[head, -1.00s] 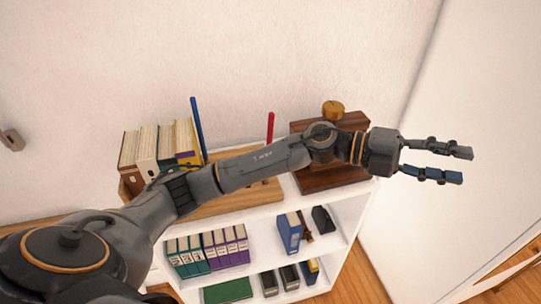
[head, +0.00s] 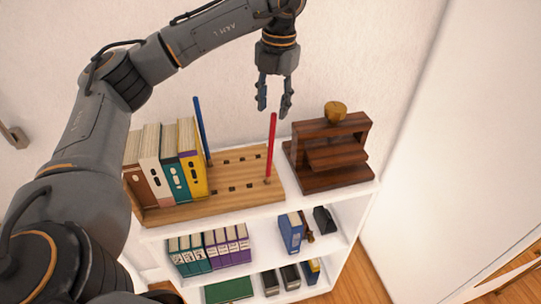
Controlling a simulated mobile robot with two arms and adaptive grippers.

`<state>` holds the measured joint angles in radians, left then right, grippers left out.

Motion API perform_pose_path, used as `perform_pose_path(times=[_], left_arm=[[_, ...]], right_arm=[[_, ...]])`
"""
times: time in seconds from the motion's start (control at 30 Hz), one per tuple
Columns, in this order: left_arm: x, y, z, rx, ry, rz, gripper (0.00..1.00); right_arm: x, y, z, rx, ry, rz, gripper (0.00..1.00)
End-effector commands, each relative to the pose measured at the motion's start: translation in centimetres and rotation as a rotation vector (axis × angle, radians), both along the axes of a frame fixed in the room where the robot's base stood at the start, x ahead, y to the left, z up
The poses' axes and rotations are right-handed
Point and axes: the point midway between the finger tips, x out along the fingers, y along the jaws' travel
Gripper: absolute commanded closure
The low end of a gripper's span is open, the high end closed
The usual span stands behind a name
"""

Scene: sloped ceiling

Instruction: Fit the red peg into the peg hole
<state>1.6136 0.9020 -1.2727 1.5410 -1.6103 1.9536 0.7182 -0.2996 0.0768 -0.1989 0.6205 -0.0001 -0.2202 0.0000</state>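The red peg (head: 271,147) stands nearly upright at the right end of a wooden board (head: 227,203) on top of the white shelf. Its foot meets the board near the right edge; whether it sits in a hole is too small to tell. Several dark holes (head: 235,188) show in the board's top. A small gap seems to separate the fingertips from the peg. My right gripper is not in view.
A blue peg (head: 201,128) stands near the books (head: 164,165) at the board's left. A dark wooden stand (head: 330,152) with a gold knob (head: 335,111) is right of the peg. The white shelf (head: 349,205) holds binders below. The wall is close behind.

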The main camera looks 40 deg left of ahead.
Motion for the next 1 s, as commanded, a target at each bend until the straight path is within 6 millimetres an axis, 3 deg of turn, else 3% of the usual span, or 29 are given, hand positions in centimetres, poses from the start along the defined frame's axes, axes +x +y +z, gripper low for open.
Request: perform_pose_path(times=[0.2,0.47,0.7,1.0], left_arm=[[-0.1,0.2,-3.3,-0.001,0.000,0.000,0.61],[-0.4,0.1,-5.1,-0.001,0.001,-0.002,0.61],[-0.8,-0.2,-8.6,-0.002,0.000,0.000,0.61],[-0.7,-0.1,-9.5,-0.003,-0.002,-0.001,0.61]], right_arm=[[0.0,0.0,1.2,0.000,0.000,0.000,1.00],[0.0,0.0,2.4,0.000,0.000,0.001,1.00],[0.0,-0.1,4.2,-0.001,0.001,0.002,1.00],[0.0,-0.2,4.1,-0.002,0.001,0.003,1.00]])
